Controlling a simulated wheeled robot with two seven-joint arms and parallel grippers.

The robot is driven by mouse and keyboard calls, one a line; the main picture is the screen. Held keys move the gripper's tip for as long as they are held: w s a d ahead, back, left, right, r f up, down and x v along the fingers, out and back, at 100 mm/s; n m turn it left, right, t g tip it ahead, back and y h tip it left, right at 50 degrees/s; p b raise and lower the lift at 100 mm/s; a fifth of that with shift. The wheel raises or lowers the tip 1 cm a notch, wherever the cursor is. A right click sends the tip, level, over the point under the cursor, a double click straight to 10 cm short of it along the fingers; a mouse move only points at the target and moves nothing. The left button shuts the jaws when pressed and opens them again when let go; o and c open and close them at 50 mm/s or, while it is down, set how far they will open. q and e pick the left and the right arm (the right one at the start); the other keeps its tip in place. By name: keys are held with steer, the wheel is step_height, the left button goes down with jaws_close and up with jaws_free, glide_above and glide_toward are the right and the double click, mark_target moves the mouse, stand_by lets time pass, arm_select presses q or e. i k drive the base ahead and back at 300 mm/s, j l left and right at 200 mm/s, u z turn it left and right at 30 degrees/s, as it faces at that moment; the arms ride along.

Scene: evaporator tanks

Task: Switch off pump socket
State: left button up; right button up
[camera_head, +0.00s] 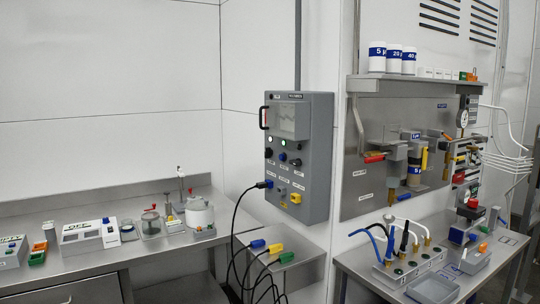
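A grey control box (313,160) is fixed to the wall near the middle of the view. It has a small window (288,120) at the top, knobs and a lamp in the middle, and small labels too small to read. Neither of my grippers is in view.
Below the box, a small steel stand (300,262) bears blue, yellow and green plugs with black cables hanging down. A steel bench (130,215) with small instruments is at left. At right, a bench (385,280) holds a tube rack (408,262), under a shelf (410,78) with white jars.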

mark_target(268, 152)
steer(key=i+j+u, duration=0.4)
steer(key=i+j, duration=1.3)
